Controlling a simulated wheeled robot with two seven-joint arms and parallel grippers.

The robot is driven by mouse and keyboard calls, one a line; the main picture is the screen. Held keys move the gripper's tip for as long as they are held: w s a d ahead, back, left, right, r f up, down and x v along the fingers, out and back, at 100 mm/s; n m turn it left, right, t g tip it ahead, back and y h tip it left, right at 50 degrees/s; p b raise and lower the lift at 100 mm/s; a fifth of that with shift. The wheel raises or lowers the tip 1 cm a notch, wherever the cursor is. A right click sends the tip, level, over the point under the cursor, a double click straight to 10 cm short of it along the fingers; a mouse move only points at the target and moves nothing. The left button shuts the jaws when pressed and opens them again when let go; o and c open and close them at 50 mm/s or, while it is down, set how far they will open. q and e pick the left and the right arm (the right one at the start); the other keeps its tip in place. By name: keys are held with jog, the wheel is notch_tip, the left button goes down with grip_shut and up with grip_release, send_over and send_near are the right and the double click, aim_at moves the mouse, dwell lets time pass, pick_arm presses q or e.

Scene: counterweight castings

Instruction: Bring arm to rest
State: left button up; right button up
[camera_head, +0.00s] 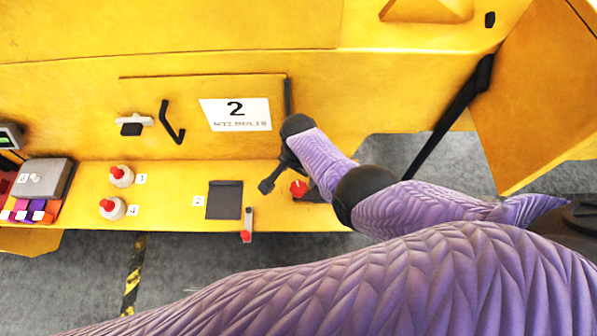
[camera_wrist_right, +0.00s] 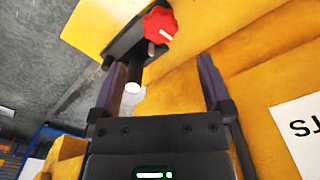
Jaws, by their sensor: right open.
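My right arm in its purple sleeve reaches in from the right in the head view. Its gripper (camera_head: 284,178) is low over the yellow ledge, beside a red knob (camera_head: 299,188) on a dark base. In the right wrist view the two fingers of the gripper (camera_wrist_right: 163,68) stand apart with no object held between them. The red knob (camera_wrist_right: 160,23) shows beyond the fingertips, on a dark plate. A white-tipped pin (camera_wrist_right: 132,87) shows near the left finger; I cannot tell whether they touch. My left gripper is not in view.
The yellow ledge carries two red-topped buttons (camera_head: 120,176) (camera_head: 112,208), a dark flat pad (camera_head: 224,200), a red-tipped lever (camera_head: 246,226) and a grey box (camera_head: 45,176). A panel sign (camera_head: 235,113) reads 2. A black handle (camera_head: 173,122) projects behind. Grey floor (camera_head: 200,270) lies in front.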

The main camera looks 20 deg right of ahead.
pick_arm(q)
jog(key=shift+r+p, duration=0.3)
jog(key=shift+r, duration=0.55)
pick_arm(e)
notch_tip(320, 180, up, 2)
jog(key=shift+r, duration=0.1)
